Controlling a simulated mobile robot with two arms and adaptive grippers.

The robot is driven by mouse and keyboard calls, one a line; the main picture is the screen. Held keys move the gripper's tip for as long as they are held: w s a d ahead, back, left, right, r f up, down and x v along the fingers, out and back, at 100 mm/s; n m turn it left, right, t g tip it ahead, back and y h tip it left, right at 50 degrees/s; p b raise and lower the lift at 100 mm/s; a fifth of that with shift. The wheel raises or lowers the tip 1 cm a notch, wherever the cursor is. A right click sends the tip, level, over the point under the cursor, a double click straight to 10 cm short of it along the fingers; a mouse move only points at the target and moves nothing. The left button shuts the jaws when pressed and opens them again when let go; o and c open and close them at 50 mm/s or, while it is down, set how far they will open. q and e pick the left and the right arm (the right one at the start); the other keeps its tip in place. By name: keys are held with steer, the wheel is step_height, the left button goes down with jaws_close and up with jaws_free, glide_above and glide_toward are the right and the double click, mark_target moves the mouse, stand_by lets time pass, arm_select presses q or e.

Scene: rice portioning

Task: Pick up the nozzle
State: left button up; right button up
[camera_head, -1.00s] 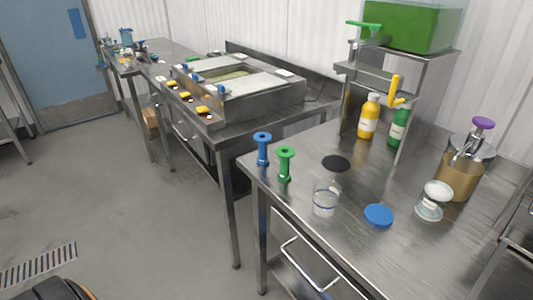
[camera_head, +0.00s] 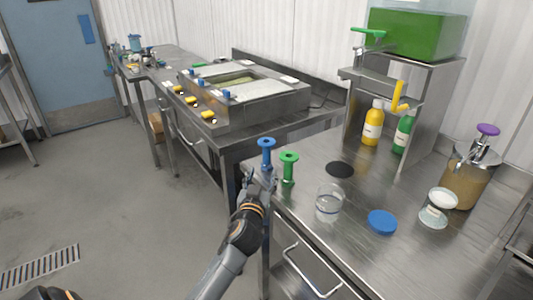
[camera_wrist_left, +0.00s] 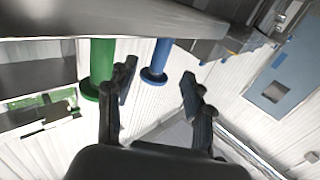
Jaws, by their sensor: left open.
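Two spool-shaped nozzles stand upright near the front left corner of the steel table (camera_head: 345,235). One is blue (camera_head: 266,145) and the other green (camera_head: 288,168), to its right. My left gripper (camera_head: 260,180) is at the table corner, just in front of the blue nozzle, hiding its lower part. In the left wrist view, turned over, the blue nozzle (camera_wrist_left: 158,62) shows beyond the gap between the two open fingers (camera_wrist_left: 158,90). The green nozzle (camera_wrist_left: 101,65) is close beside the left finger there. Nothing is held. My right gripper is not in view.
A clear cup (camera_head: 328,204), a blue lid (camera_head: 382,222), a glass jar (camera_head: 435,210) and a pump dispenser (camera_head: 468,178) stand to the right. Yellow (camera_head: 373,124) and green (camera_head: 402,136) bottles stand behind. A black disc (camera_head: 340,170) lies behind the cup.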

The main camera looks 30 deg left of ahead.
mark_target(266, 159)
arm_select(q)
steer(key=x, duration=0.2)
steer(key=shift+w+a, duration=0.1)
steer(key=shift+w, duration=0.25)
steer(key=shift+p+x, duration=0.5)
steer(key=shift+x, duration=2.05)
steer(key=shift+s+a+f, duration=0.1)
steer(key=shift+s+a, duration=0.05)
steer(key=shift+a, duration=0.05)
jaws_close()
